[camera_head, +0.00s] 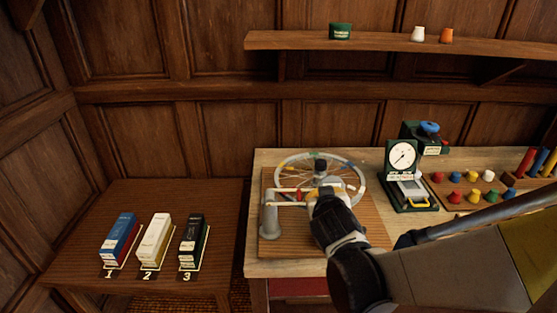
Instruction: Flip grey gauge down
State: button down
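A bicycle wheel (357,172) lies on a wooden board (267,250) on the light bench. At the wheel's near left stands a grey post (269,222) with a short arm (287,204) reaching right. The arm looks like the grey gauge, but I cannot tell for sure. A thin red and yellow part (302,194) lies just beyond it. My gripper (318,192) is over the near part of the wheel, at the right end of the arm. My gripper's body hides its fingers, so its opening and any contact are unclear.
A green case with a white dial (402,156) stands right of the wheel. Several colored knobs (472,176) sit farther right. Three boxes (155,240) stand on the lower left table, numbered 1 to 3. A wall shelf (290,40) holds a green tin and two small pots.

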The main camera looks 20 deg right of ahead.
jog(key=shift+f+b, duration=0.35)
jog(key=shift+f, duration=0.25)
jog(key=shift+d, duration=0.1)
